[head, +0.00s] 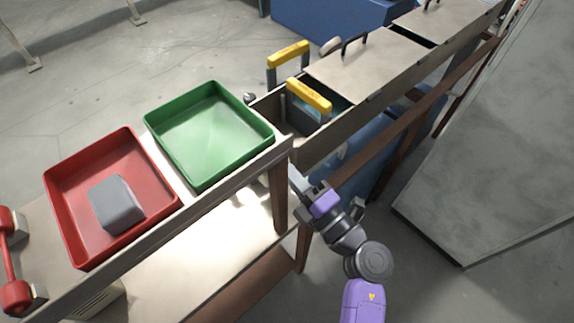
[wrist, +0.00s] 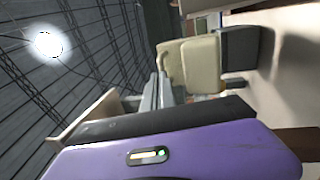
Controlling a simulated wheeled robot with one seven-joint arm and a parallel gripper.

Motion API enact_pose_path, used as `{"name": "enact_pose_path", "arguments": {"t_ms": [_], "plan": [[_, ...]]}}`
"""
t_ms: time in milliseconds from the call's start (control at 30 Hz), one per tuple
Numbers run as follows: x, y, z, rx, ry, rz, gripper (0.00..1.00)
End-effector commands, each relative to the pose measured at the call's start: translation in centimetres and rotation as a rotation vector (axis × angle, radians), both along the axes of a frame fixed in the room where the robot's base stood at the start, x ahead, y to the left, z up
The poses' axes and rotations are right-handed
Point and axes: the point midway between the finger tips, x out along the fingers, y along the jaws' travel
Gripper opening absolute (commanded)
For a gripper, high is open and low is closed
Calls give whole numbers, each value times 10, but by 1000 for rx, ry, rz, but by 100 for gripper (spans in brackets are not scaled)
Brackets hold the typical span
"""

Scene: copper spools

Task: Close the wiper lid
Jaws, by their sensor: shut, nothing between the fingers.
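A long metal trough runs from the middle to the upper right in the head view. A beige flat lid (head: 355,72) with a black handle covers part of it, and a second such lid (head: 447,20) lies farther along. The near compartment (head: 268,107) is open at the top, with two yellow-handled parts (head: 309,97) (head: 289,54) standing at it. I cannot tell which part is the wiper lid. My gripper (head: 296,177) is shut and empty, beside the trough's near end and below its rim. Its fingers also show in the wrist view (wrist: 157,92).
A green tray (head: 165,158) and a red tray (head: 72,247) holding a grey block (head: 117,203) stand on the bench left of my gripper. A large grey cabinet (head: 500,140) stands at the right.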

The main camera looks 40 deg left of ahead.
Motion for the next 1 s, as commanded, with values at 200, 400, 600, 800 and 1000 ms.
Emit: {"name": "enact_pose_path", "arguments": {"t_ms": [200,400,600,800,1000], "plan": [[1,7,6,0,0,-1,0],[1,9,7,1,0,-1,0],[1,9,7,1,0,-1,0],[1,9,7,1,0,0,0],[0,8,8,1,1,-1,0]]}}
